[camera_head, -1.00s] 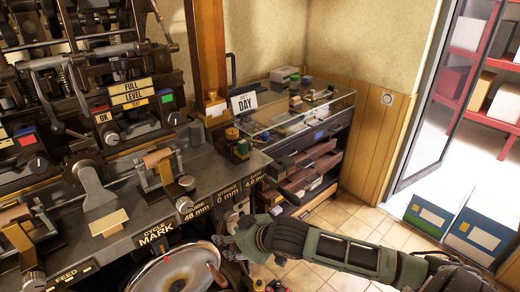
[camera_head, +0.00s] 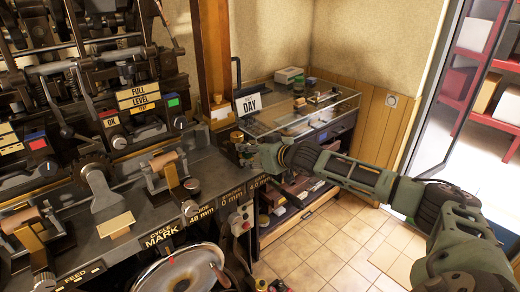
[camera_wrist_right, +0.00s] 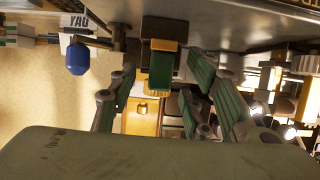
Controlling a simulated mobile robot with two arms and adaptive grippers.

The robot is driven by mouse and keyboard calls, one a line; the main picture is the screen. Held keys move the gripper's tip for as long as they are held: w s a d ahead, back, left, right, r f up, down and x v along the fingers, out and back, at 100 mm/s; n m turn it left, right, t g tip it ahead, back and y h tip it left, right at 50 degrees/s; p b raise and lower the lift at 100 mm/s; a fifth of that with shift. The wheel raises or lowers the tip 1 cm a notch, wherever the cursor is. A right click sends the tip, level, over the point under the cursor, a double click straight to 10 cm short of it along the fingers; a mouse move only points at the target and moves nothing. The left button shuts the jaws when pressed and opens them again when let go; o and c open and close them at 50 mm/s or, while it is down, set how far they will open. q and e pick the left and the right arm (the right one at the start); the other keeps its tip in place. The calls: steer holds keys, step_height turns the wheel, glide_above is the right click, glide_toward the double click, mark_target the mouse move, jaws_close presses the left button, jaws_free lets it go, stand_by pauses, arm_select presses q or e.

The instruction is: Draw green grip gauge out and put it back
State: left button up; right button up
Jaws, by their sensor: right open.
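A green block (camera_wrist_right: 160,72) below a yellow band, which looks like the green grip gauge, shows in the right wrist view. It appears between the spread fingers of my right gripper (camera_wrist_right: 165,78), with a visible gap on each side. In the head view my right gripper (camera_head: 246,154) is at the right end of the bench, beside a brass knob (camera_head: 236,137), and it hides the gauge there. My right gripper is open and holds nothing. My left gripper is not in view.
The press bench (camera_head: 205,168) with levers and labelled plates fills the left. A glass display case (camera_head: 335,110) with a DAY sign (camera_head: 248,103) stands behind the gripper. A handwheel (camera_head: 178,270) is below the bench front.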

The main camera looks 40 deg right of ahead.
steer(key=shift+x, duration=0.85)
steer(key=shift+s, duration=0.1)
steer(key=shift+c, duration=0.3)
jaws_close()
steer(key=shift+s+d+f, duration=0.1)
steer(key=shift+s, duration=1.35)
step_height(320, 180, up, 6)
steer(key=s+p, duration=0.2)
steer(key=p, duration=0.3)
steer(key=shift+s, duration=0.3)
